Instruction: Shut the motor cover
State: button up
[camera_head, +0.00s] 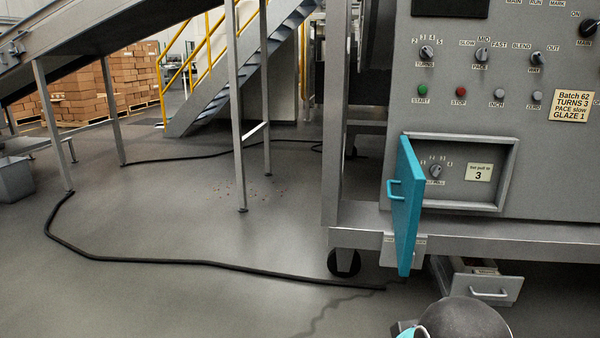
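The motor cover is a teal door panel (408,215) with a teal bar handle (393,190) on its left face. It stands open, swung out toward me from the left side of a framed recess (508,175) in the grey machine front. Inside the recess are a small rotary knob (436,171) with a numbered scale and a label (479,172) reading "Set pull to 3". The panel covers the left end of the recess. My gripper's fingers are not in view; only a dark rounded part of my arm shows at the bottom right.
Above the recess is a control panel with knobs (482,55), buttons and a batch label (573,105). Below the frame is a drawer (486,288) with a handle. A black cable (200,263) crosses the floor at left. The floor left of the cover is open.

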aim_at(407, 196)
jog(key=z, duration=0.65)
jog(key=i, duration=1.05)
jog(key=z, duration=0.35)
jog(key=k, duration=0.45)
jog(key=u, duration=0.55)
jog(key=i, duration=0.3)
